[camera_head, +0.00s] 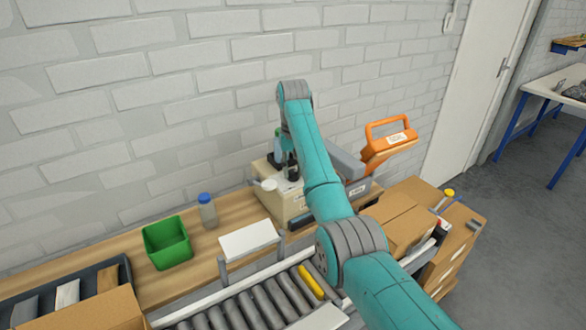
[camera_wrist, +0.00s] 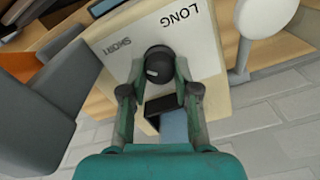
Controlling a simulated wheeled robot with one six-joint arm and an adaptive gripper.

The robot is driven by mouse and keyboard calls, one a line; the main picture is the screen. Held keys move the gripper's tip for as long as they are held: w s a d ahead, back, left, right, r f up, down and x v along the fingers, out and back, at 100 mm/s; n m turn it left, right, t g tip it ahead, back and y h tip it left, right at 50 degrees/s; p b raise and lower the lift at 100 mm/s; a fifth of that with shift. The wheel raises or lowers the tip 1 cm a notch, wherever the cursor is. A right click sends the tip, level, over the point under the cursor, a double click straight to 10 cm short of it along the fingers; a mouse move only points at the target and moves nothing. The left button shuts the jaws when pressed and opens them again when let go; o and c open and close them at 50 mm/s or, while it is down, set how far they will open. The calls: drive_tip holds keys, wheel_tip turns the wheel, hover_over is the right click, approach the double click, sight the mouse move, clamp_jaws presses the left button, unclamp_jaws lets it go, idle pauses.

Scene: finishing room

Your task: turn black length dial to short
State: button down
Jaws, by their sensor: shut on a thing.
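The black length dial (camera_wrist: 158,59) sits on the pale face of a machine, which also shows in the head view (camera_head: 284,203). A small white mark on the dial faces the lower left in the wrist view. The words SHORT and LONG are printed on the panel (camera_wrist: 205,55), SHORT left of the dial and LONG to its upper right. My gripper (camera_wrist: 160,74) is shut on the dial, one finger on each side. In the head view my gripper (camera_head: 285,155) is at the machine, partly hidden by my arm, and I cannot make out the dial clearly there.
A white round part (camera_wrist: 267,17) stands close beside the panel. A grey box (camera_wrist: 38,100) is at the left in the wrist view. In the head view, an orange handled machine (camera_head: 388,146), a green bin (camera_head: 167,243), a bottle (camera_head: 208,212) and a roller conveyor (camera_head: 250,305) are nearby.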

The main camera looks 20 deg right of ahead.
idle(0.5)
drive_tip(key=c, duration=0.8)
unclamp_jaws()
drive_tip(key=shift+c, duration=0.2)
